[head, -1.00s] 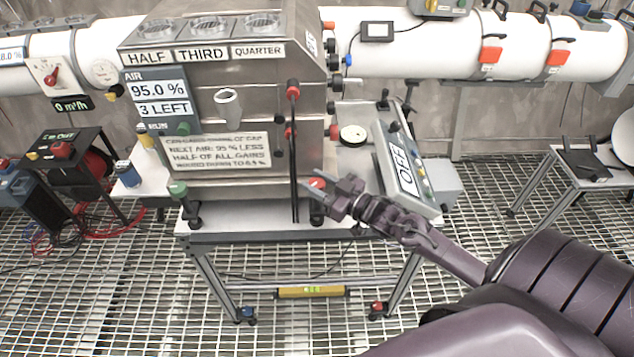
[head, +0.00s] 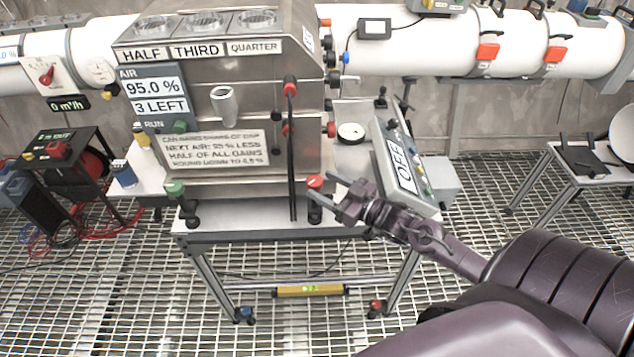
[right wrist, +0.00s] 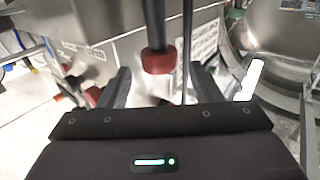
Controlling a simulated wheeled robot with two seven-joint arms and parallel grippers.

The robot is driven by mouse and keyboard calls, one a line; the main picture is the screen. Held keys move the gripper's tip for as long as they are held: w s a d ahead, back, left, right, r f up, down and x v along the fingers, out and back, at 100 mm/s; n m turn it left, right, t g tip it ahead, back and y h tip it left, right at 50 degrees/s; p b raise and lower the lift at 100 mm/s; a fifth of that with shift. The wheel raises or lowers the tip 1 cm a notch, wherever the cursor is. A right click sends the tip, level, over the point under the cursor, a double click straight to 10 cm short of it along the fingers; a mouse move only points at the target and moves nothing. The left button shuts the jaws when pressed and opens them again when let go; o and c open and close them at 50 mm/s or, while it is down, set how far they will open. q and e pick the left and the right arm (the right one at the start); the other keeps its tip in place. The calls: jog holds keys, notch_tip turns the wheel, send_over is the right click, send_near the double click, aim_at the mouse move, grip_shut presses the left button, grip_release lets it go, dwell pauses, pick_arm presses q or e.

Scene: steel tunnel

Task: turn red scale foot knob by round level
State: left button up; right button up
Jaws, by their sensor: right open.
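A red knob (head: 315,182) sits on top of a black foot at the front right corner of the steel box. My right gripper (head: 322,186) is open, with its fingertips just right of this knob. In the right wrist view a red knob (right wrist: 158,61) on a dark stem shows ahead, between and beyond the open fingers (right wrist: 160,88); I cannot tell whether they touch it. A green knob (head: 175,188) sits on the front left foot. A round white disc with a dark rim (head: 351,133), perhaps the round level, lies right of the box. My left gripper is out of view.
The steel box (head: 225,90) stands on a table (head: 270,226). A tall black rod (head: 292,150) rises beside the red knob. A yellow bar level (head: 310,290) lies on the lower shelf.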

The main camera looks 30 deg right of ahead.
jog(key=shift+v, duration=2.05)
